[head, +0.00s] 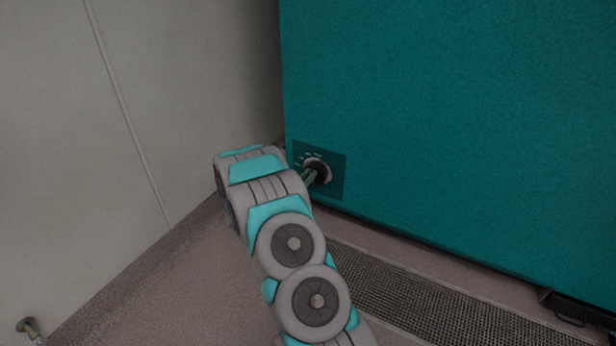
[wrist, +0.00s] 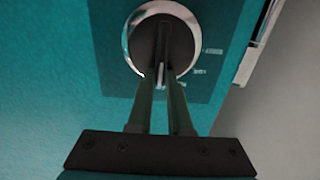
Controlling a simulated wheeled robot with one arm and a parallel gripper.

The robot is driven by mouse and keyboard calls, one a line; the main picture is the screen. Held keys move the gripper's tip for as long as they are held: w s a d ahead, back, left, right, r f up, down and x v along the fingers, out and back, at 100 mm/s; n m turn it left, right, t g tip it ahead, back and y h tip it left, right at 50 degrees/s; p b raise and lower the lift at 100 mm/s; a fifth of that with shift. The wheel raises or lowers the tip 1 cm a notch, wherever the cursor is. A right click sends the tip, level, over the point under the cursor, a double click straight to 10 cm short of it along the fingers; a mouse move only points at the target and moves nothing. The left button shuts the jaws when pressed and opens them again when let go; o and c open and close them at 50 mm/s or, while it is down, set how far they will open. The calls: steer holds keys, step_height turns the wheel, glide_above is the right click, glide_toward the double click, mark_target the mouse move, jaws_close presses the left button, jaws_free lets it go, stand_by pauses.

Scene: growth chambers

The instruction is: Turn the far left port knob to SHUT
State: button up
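The port knob (wrist: 163,35) is a dark round knob with a raised bar, set in a bright silver ring. It sits on a darker label plate (head: 335,182) low at the left end of the teal chamber. In the head view the knob (head: 321,172) is partly covered by my gripper (head: 313,178). In the wrist view my gripper (wrist: 161,72) has its two fingers close together, one on each side of the bar, and they appear closed on it. Small pale marks show on the plate beside the ring; I cannot read them or tell the knob's setting.
The teal chamber front (head: 450,120) fills the right side. A pale wall (head: 90,130) stands close on the left, with a small metal fitting (head: 31,327) low on it. A floor grate (head: 420,300) runs along the chamber's base.

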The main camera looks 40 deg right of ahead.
jaws_close()
steer(key=shift+w+a+f+n+p, duration=0.2)
steer(key=shift+w+f+n+p, duration=0.25)
steer(key=shift+n+p, duration=2.15)
steer(key=shift+w+a+f+n+p, duration=0.15)
steer(key=shift+w+f+n+p, duration=0.3)
steer(key=shift+n+p, duration=2.15)
steer(key=shift+w+a+f+n+p, duration=0.35)
steer(key=shift+n+p, duration=1)
steer(key=shift+n, duration=2.45)
steer(key=shift+d+f, duration=0.15)
